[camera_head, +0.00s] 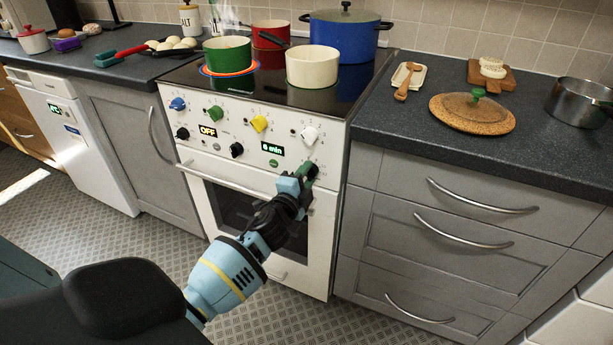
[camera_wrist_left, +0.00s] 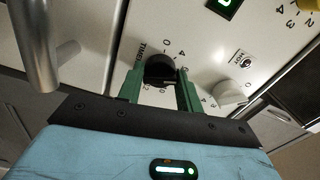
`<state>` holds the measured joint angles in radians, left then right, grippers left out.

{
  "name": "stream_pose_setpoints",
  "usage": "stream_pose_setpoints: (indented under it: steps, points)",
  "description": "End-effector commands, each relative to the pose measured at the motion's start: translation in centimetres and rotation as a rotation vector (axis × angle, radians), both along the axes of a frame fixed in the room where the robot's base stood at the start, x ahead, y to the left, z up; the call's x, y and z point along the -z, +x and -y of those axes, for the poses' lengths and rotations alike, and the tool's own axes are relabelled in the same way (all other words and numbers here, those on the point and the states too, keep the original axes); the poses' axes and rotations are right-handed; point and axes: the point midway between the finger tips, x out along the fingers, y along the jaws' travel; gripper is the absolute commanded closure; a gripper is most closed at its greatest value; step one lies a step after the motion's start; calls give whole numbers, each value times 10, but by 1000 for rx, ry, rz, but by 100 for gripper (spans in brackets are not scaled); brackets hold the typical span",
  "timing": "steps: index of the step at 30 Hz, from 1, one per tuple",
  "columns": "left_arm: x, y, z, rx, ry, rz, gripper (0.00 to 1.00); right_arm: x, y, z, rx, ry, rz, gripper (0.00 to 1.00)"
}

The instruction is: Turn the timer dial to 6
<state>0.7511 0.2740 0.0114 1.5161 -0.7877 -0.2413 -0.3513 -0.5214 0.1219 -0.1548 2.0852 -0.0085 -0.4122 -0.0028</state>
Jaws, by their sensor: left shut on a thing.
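The black timer dial (camera_wrist_left: 160,69) is on the white oven front, with a "TIMER" label and numbers around it in the left wrist view. My left gripper (camera_wrist_left: 158,84) is shut on the dial, one green finger on each side. In the head view my left gripper (camera_head: 308,172) is at the right end of the oven's control panel (camera_head: 222,143) and largely hides the dial. The green timer display (camera_head: 273,149) appears to read "6 min". The dial's pointer mark is not clear to me. My right gripper is not in view.
The oven door handle (camera_head: 235,182) runs just below the panel. Blue, green, yellow and white knobs sit above. Pots, including a cream pot (camera_head: 312,66) and a blue pot (camera_head: 346,33), stand on the hob. Grey drawers (camera_head: 470,220) are to the right.

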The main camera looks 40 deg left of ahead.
Motion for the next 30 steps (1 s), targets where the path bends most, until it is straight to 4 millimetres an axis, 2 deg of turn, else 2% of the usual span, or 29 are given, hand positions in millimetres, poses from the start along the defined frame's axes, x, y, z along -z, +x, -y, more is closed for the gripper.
stream_pose_setpoints:
  steps: [10, 11, 15, 25, 30]
  points:
    - [1, 0, 0, 0, 1, -2, 87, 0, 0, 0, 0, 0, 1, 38]
    - [1, 0, 0, 0, 1, -2, 62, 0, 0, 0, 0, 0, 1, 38]
    - [1, 0, 0, 0, 1, -2, 44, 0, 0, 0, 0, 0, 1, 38]
    - [0, -2, 1, 0, 0, -1, 43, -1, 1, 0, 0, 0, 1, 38]
    - [0, -19, 5, 0, 0, -2, 43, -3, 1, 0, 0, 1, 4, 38]
